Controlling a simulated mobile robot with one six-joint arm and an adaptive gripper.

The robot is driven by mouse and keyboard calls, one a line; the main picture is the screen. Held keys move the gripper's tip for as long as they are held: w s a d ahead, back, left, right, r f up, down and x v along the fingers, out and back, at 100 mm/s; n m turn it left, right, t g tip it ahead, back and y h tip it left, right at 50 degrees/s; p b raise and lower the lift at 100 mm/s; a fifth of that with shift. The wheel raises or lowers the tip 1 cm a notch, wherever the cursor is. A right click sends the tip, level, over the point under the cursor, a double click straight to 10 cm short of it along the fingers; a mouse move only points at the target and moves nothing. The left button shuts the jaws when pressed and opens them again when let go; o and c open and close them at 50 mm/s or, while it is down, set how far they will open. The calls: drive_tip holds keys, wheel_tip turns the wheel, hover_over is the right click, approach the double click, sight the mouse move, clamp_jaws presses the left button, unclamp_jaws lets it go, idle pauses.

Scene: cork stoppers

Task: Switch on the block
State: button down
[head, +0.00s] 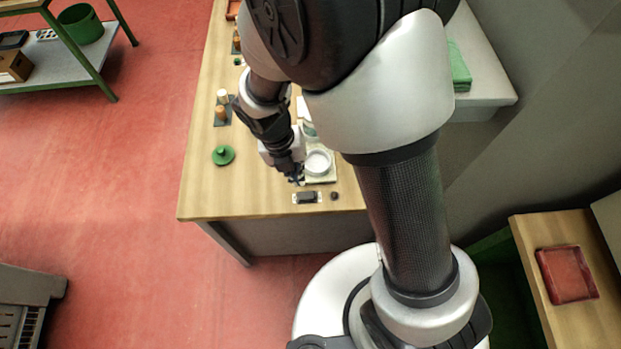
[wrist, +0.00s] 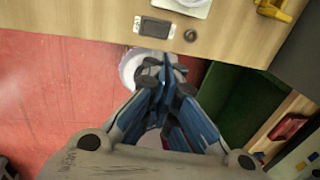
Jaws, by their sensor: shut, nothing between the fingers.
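A small block (head: 307,197), dark on top with pale ends, lies near the front edge of the wooden table. It also shows in the wrist view (wrist: 157,28), where its left end is white with small dark marks. I cannot tell the position of any switch on it. My gripper (head: 296,180) is shut and empty, just behind and left of the block in the head view. In the wrist view its blue fingers (wrist: 166,64) are together and appear below the block, apart from it in the picture.
A dark round knob-like piece (head: 334,196) sits right of the block. A white round dish (head: 318,162) stands on a pale board behind it. A green round lid (head: 223,155) lies left. A yellow object (wrist: 275,8) is at the wrist view's top right. The table's front-left corner is clear.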

sight(307, 196)
drive_tip(key=d+f+b, duration=0.1)
drive_tip(key=f+b, duration=0.1)
drive_tip(key=f, duration=0.2)
drive_tip(key=f+b, duration=0.1)
drive_tip(key=f, duration=0.3)
drive_tip(key=d+f+b, duration=0.1)
drive_tip(key=f+b, duration=0.1)
drive_tip(key=f, duration=0.3)
drive_tip(key=shift+d+f+b, duration=0.1)
drive_tip(key=shift+d+b, duration=0.2)
drive_tip(key=shift+f, duration=0.25)
drive_tip(key=shift+s+d, duration=0.1)
drive_tip(key=shift+d+f, duration=0.2)
drive_tip(key=shift+f, duration=0.15)
drive_tip(key=shift+a+p, duration=0.2)
drive_tip(key=shift+p, duration=0.2)
drive_tip(key=shift+a+p, duration=0.4)
drive_tip(key=shift+a, duration=0.3)
